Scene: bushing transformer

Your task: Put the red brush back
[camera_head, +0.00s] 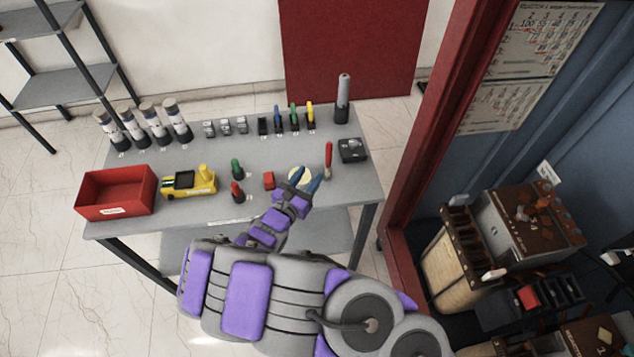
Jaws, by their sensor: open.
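A slim red-handled tool (328,155), which looks like the red brush, stands upright on the right part of the grey table (215,150). A pale round item (300,173) shows partly behind the fingers. The red tool's lower end is small and hard to make out.
Behind stand several small coloured tools (295,118) in a row and a grey cylinder (343,98). A black box (352,150) sits to the right. A red cabinet frame (425,130) rises at right.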

